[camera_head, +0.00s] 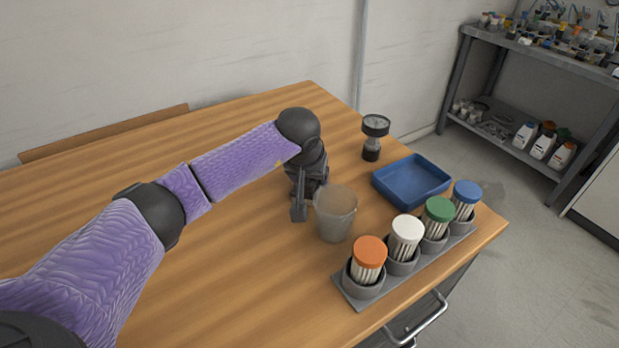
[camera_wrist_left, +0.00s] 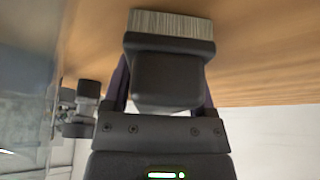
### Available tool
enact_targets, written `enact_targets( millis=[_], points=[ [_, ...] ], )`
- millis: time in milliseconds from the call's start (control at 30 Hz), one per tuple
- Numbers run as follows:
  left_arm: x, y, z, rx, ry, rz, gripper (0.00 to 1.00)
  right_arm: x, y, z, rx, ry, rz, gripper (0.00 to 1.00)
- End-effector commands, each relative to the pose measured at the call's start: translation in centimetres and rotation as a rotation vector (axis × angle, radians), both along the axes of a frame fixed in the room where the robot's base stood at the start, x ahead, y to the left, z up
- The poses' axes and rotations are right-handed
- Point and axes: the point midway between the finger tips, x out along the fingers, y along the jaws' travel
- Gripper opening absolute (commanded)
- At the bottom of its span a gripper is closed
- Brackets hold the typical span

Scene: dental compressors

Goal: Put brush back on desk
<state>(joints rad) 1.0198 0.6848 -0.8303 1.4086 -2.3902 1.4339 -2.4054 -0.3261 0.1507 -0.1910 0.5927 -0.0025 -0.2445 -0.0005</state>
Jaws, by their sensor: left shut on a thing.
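The brush (camera_wrist_left: 168,72) shows in the left wrist view as a dark block with a strip of pale bristles at its end. My left gripper (camera_wrist_left: 164,88) is shut on the block, with a finger on each side. The bristles point away from the gripper, towards the wooden desk surface; I cannot tell whether they touch it. In the head view my left gripper (camera_head: 301,203) reaches down over the wooden desk (camera_head: 235,245), just left of a translucent cup. The brush cannot be made out clearly there. My right gripper is in neither view.
The translucent cup (camera_head: 335,216) stands close to the gripper's right. A grey rack (camera_head: 349,292) holds several capped containers along the front right edge. A blue tray (camera_head: 411,181) and a dark gauge (camera_head: 375,126) stand behind. The desk's left and front are clear.

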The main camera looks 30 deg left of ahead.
Motion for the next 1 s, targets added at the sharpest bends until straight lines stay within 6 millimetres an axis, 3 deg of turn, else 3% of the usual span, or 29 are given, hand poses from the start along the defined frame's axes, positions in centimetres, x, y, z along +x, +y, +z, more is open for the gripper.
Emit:
enact_targets(
  millis=[167, 200, 333, 767, 867, 1000],
  points=[
    [0.0, 0.0, -0.4, 0.001, 0.000, 0.000, 0.00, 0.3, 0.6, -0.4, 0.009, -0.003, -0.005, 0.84],
    [0.0, 0.0, -0.5, 0.001, 0.001, 0.000, 0.75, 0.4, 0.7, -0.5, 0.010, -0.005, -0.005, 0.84],
    [0.0, 0.0, -0.5, 0.000, 0.002, 0.000, 1.00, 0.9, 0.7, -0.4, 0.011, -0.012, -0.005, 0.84],
    [-0.1, -0.2, -0.4, -0.003, 0.004, -0.004, 1.00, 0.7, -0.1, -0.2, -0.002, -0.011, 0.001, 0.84],
    [-0.4, -0.2, 1.2, -0.001, 0.000, -0.005, 1.00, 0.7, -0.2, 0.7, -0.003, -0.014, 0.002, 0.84],
    [-1.9, -0.5, 5.3, 0.001, -0.004, -0.004, 1.00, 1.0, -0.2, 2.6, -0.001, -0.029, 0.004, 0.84]
  ],
)
